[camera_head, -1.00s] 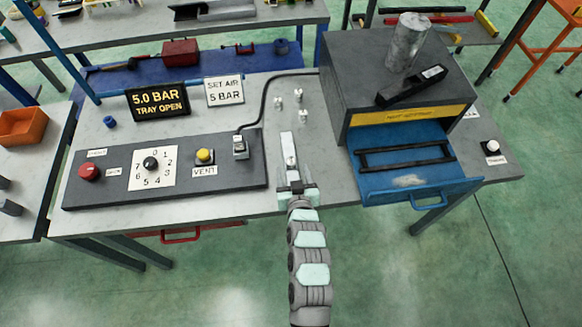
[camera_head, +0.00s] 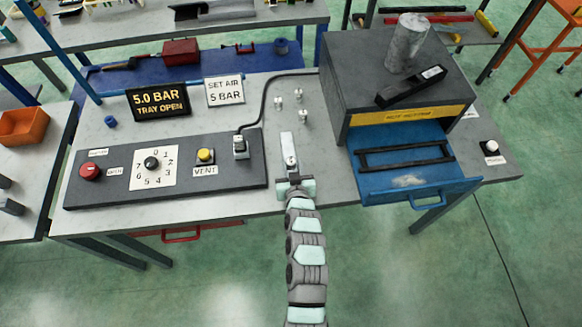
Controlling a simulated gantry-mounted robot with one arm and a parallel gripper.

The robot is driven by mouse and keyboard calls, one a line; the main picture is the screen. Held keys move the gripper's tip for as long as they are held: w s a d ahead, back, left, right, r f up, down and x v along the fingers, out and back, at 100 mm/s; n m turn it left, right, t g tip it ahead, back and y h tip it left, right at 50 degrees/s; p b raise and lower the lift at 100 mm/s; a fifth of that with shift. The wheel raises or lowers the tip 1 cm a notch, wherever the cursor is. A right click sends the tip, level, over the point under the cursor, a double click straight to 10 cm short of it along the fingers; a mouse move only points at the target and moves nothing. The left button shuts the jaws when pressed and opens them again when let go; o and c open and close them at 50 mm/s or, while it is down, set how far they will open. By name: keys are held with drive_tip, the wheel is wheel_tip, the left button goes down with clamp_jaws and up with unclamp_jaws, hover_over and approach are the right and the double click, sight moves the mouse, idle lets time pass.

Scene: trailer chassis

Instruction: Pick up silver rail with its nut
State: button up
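The silver rail (camera_head: 288,150) lies lengthwise on the grey bench top, between the control panel and the blue drawer. A small raised piece shows on its near half; it may be the nut, but it is too small to be sure. My gripper (camera_head: 293,179) is at the near end of the rail, by the bench's front edge, and covers that end. Its fingertips are too small and hidden to show whether they are open or closed on the rail.
Several small silver fittings (camera_head: 299,98) stand just beyond the rail. The control panel (camera_head: 120,187) is to the left, with a black hose at its right end. The open blue drawer (camera_head: 373,188) of the grey cabinet (camera_head: 350,72) is to the right.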

clamp_jaws()
drive_tip(key=shift+r, duration=0.1)
idle(0.6)
